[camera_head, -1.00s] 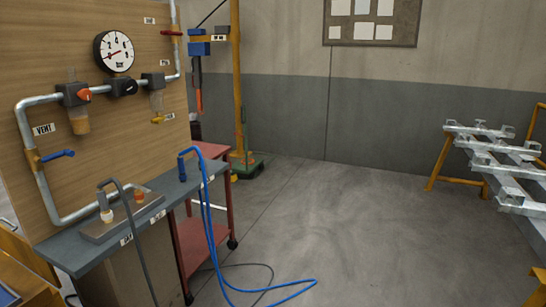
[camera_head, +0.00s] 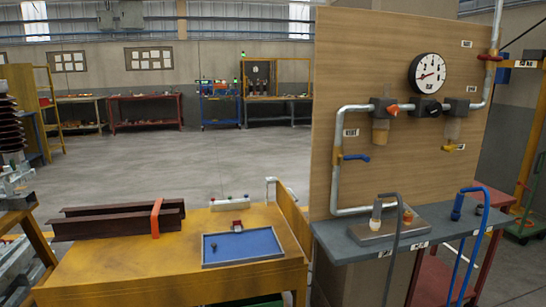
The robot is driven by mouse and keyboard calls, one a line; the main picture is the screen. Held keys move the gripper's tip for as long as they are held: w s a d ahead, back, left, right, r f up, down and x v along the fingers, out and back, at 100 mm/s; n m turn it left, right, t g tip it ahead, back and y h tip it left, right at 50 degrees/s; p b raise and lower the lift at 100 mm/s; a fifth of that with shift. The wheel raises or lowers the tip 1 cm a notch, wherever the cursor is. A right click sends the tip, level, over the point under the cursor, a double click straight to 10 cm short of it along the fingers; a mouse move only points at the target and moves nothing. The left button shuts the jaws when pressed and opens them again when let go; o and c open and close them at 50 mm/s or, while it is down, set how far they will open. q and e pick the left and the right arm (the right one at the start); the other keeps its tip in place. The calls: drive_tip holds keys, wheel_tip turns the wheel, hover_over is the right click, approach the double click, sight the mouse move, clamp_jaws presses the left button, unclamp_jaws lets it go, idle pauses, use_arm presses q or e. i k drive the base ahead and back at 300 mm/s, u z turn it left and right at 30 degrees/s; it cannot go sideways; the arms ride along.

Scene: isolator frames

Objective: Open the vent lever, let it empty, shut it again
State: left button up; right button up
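The vent lever (camera_head: 356,157) is a blue handle on a brass-coloured valve in the grey pipe, under the VENT label (camera_head: 350,132) on the wooden panel (camera_head: 385,40). The handle points sideways to the right, across the upright pipe (camera_head: 335,185). A round white gauge (camera_head: 430,73) with a red needle sits higher on the panel. Below the pipe run hang an amber filter bowl (camera_head: 380,132) and a clearer bowl (camera_head: 452,131). Neither of my grippers shows in the head view.
A grey bench (camera_head: 345,244) with hoses stands below the panel. To its left is a yellow workbench (camera_head: 130,272) with a blue tray (camera_head: 240,245) and a brown steel beam (camera_head: 115,222). Open floor (camera_head: 220,150) lies behind it.

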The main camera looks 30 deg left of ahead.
sight(363, 157)
drive_tip(key=u, duration=1)
drive_tip(key=i, duration=0.6)
drive_tip(key=u, duration=0.35)
